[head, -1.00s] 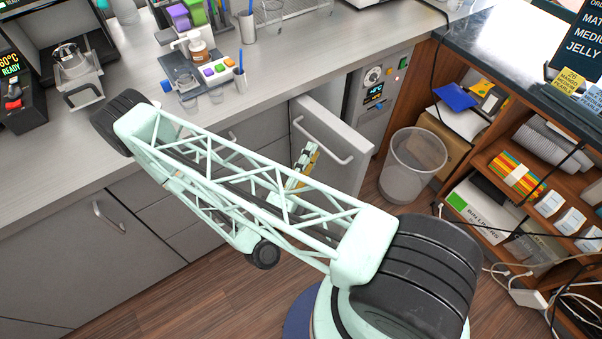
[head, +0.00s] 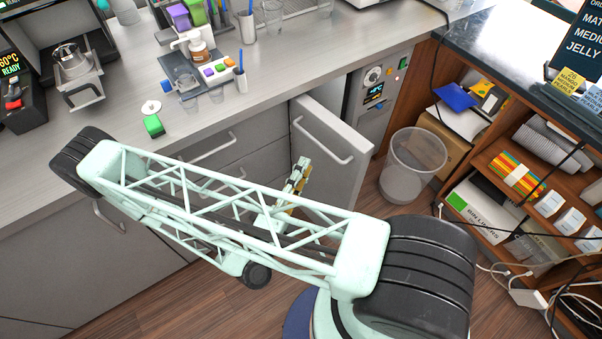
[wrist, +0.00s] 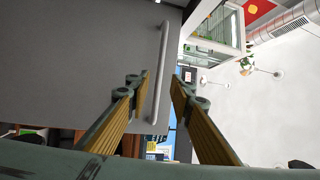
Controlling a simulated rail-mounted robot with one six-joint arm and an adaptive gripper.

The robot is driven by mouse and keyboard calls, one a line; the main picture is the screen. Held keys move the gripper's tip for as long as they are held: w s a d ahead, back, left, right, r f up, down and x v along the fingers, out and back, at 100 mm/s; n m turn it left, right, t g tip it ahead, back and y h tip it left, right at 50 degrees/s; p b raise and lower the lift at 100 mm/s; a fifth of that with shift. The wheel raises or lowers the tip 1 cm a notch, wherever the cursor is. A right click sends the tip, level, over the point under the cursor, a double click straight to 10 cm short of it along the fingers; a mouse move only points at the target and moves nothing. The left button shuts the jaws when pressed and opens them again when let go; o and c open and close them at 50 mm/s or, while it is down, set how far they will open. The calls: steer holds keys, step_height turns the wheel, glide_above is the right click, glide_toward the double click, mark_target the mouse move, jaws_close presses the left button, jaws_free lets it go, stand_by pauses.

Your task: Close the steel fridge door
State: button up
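The grey steel fridge door (head: 343,166) stands swung out from the counter front in the head view, with a pale bar handle (head: 322,141) on its visible face. In the wrist view the door (wrist: 85,55) fills the upper left, and its handle (wrist: 160,75) shows between my fingers in the picture. My gripper (wrist: 157,82) is open, its yellow-ribbed fingers apart. In the head view my gripper (head: 303,168) is near the lower part of the door face, partly hidden by my arm. I cannot tell whether it touches the door.
A mesh waste bin (head: 415,165) stands on the floor right of the door. A wooden shelf unit (head: 480,160) is farther right. A control panel (head: 376,93) sits behind the door. Cups and bottles crowd the counter (head: 110,150) above.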

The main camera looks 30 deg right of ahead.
steer(key=shift+v, duration=0.8)
steer(key=shift+c, duration=0.9)
